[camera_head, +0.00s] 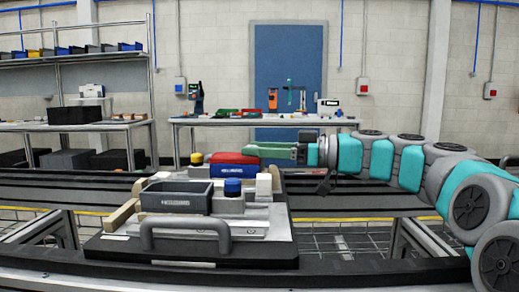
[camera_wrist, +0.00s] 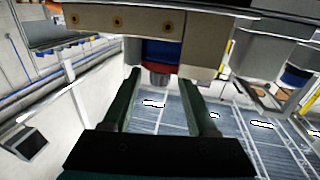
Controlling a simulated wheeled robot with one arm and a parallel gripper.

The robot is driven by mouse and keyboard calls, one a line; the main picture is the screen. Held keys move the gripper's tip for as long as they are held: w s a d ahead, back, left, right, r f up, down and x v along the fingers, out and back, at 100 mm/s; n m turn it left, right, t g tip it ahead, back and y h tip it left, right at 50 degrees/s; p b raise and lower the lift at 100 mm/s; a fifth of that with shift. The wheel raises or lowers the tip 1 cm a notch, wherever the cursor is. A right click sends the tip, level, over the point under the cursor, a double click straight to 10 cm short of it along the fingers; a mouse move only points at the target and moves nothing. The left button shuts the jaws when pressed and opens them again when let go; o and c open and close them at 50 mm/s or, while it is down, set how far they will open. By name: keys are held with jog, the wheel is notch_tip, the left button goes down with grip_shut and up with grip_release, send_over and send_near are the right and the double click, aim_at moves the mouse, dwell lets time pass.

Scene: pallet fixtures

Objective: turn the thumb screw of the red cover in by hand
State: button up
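The red cover (camera_head: 236,158) sits at the back of the pallet fixture, above a blue block with white lettering (camera_head: 232,171). In the wrist view a strip of red (camera_wrist: 183,70) and a blue face (camera_wrist: 160,50) show, with a short dark knob, seemingly the thumb screw (camera_wrist: 159,79), sticking out toward me. My gripper (camera_head: 258,150) reaches in level from the right, its green fingers at the cover's right end. In the wrist view my gripper (camera_wrist: 160,80) is open, with the knob between the fingertips and a gap on each side. The head view does not show the screw.
A pale block (camera_wrist: 204,45) stands close by the right finger. A workbench (camera_head: 255,122) stands behind.

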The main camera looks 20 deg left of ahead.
grip_shut()
jog(key=shift+f, duration=0.1)
dwell(0.4)
jog(key=t+b, duration=0.1)
jog(key=m+b, duration=0.1)
jog(key=b, duration=0.1)
jog(key=shift+s+f+t+b, duration=0.2)
jog(key=shift+f+t+b, duration=0.1)
jog(key=shift+t, duration=0.1)
jog(key=m+t+b, duration=0.1)
jog(key=b, duration=0.1)
jog(key=m+t+b, duration=0.1)
jog(key=t+b, duration=0.1)
jog(key=shift+s+a+h, duration=0.1)
jog(key=shift+s+h, duration=0.1)
jog(key=shift+h, duration=0.1)
jog(key=m+t+b, duration=0.1)
jog(key=m+t+h+b, duration=0.1)
jog(key=t+b, duration=0.1)
jog(key=shift+s+r+m, duration=0.15)
jog(key=shift+m, duration=0.15)
jog(key=shift+r+m+t+h+b, duration=0.25)
jog(key=shift+m+t+h+b, duration=0.6)
jog(key=shift+t, duration=0.95)
jog(key=shift+m+h, duration=0.25)
jog(key=shift+m, duration=0.1)
